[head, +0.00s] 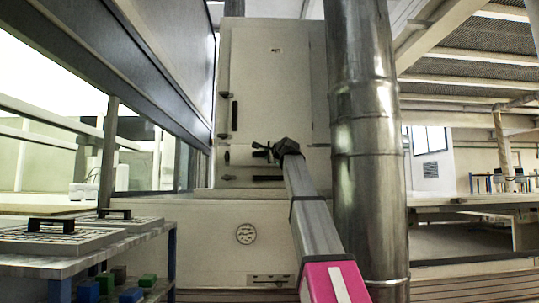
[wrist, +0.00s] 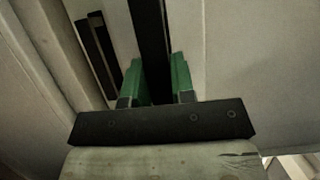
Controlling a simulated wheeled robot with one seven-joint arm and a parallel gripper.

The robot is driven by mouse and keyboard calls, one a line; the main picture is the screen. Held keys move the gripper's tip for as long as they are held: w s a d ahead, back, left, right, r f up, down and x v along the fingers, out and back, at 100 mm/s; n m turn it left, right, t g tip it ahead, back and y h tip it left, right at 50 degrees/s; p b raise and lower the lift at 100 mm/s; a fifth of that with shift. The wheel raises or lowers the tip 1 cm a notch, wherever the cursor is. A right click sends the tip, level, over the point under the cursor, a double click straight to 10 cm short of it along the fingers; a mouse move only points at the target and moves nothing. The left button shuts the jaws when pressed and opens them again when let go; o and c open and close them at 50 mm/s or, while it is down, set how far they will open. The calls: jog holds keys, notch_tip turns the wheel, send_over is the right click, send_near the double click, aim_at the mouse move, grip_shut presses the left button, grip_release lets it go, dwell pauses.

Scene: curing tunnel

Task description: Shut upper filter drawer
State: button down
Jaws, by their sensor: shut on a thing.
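A tall pale cabinet (head: 270,90) stands ahead. Low on its front is a pale drawer front (head: 238,155), which I take to be the upper filter drawer; my gripper partly hides it. Below it is a dark horizontal handle (head: 268,178). My gripper (head: 262,153) is in front of the drawer at its right side. In the wrist view, the green fingers of my gripper (wrist: 156,82) are closed on a black bar handle (wrist: 150,40), one finger on each side. I cannot tell exactly how far out the drawer stands.
A second black bar (wrist: 98,50) lies left of the held one. A thick metal duct (head: 365,140) rises close right of my arm. A dark panel (head: 130,60) hangs at upper left. A bench (head: 85,260) with trays and coloured blocks stands at lower left.

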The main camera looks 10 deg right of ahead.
jog(key=w, duration=0.5)
jog(key=w+d, duration=0.1)
jog(key=w, duration=0.2)
jog(key=shift+w, duration=0.3)
jog(key=c, duration=1)
grip_release()
jog(key=shift+w, duration=0.1)
jog(key=shift+o, duration=0.2)
jog(key=shift+s, duration=0.2)
jog(key=v, duration=1)
jog(key=shift+s, duration=0.25)
jog(key=shift+d, duration=0.1)
